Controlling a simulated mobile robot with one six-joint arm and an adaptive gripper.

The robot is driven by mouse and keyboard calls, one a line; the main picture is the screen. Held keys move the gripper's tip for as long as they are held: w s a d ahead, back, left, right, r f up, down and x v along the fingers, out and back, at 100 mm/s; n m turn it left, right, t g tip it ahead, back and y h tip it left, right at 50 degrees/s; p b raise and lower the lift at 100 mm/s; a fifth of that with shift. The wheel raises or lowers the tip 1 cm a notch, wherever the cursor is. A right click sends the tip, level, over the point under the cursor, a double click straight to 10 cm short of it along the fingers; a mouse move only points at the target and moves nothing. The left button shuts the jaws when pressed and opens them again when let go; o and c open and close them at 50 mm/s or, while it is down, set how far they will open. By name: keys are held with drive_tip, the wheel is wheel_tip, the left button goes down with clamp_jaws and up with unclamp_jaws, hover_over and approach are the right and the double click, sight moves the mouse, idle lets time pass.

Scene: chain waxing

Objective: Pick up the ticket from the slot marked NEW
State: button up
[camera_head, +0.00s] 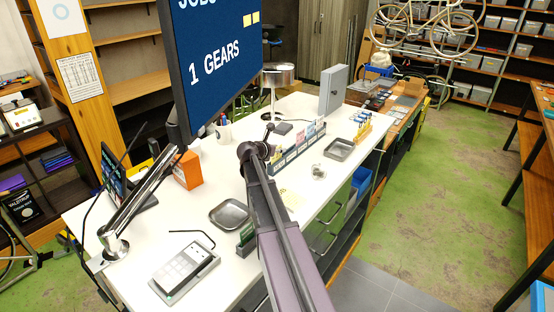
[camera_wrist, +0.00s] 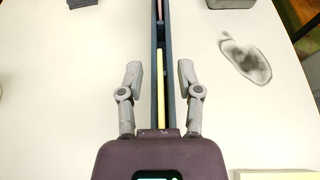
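A long narrow dark rack with labelled slots (camera_head: 290,158) stands on the white desk. It also shows in the wrist view (camera_wrist: 154,45), running away from me. A thin yellow ticket (camera_wrist: 161,88) stands edge-on in its near part, and a pinkish ticket (camera_wrist: 160,10) is farther along. The slot labels are too small to read, so I cannot tell which is marked NEW. My gripper (camera_wrist: 160,76) is open, with one finger on each side of the rack and the yellow ticket between them, apart from both. In the head view my arm hides the rack's near end.
An orange box (camera_head: 188,170) and a large monitor (camera_head: 215,60) stand left. Another tray (camera_head: 340,149) and a small holder with blue-topped items (camera_head: 361,126) sit right of the rack.

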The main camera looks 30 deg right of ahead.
clamp_jaws()
drive_tip(key=shift+r, duration=0.15)
wheel_tip(320, 180, up, 10)
drive_tip(key=p, duration=1)
idle(0.8)
